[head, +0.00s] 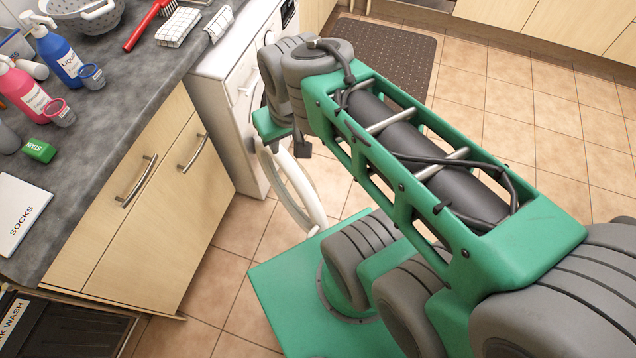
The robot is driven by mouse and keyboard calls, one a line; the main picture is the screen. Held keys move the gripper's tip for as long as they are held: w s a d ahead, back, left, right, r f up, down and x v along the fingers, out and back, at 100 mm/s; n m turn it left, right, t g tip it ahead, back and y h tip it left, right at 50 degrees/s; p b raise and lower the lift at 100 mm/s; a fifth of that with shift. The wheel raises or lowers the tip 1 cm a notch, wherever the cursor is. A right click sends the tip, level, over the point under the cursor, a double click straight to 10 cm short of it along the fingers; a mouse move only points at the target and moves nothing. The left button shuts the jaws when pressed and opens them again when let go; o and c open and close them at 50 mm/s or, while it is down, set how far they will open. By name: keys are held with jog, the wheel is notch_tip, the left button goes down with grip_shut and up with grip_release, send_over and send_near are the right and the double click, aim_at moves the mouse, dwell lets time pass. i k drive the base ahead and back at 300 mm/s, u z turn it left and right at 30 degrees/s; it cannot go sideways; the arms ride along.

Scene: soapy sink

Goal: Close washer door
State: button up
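Of my gripper (303,151) only small dark parts show beside a green link near the door's upper edge. Its fingers are mostly hidden, so I cannot tell whether they are open or touch the door. The washer's opening is largely hidden behind my arm.
The counter (120,110) holds a blue bottle (58,54), a pink bottle (27,92), a red brush (143,27) and a colander (84,14). Wooden cupboards (160,215) stand left of the washer. A brown mat (385,55) lies behind my arm. Tiled floor at right is clear.

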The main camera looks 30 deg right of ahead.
aim_at(317, 221)
jog(key=u, duration=0.4)
jog(key=k, duration=1.2)
jog(key=u, duration=1.2)
jog(key=i, duration=1.4)
jog(key=z, duration=0.5)
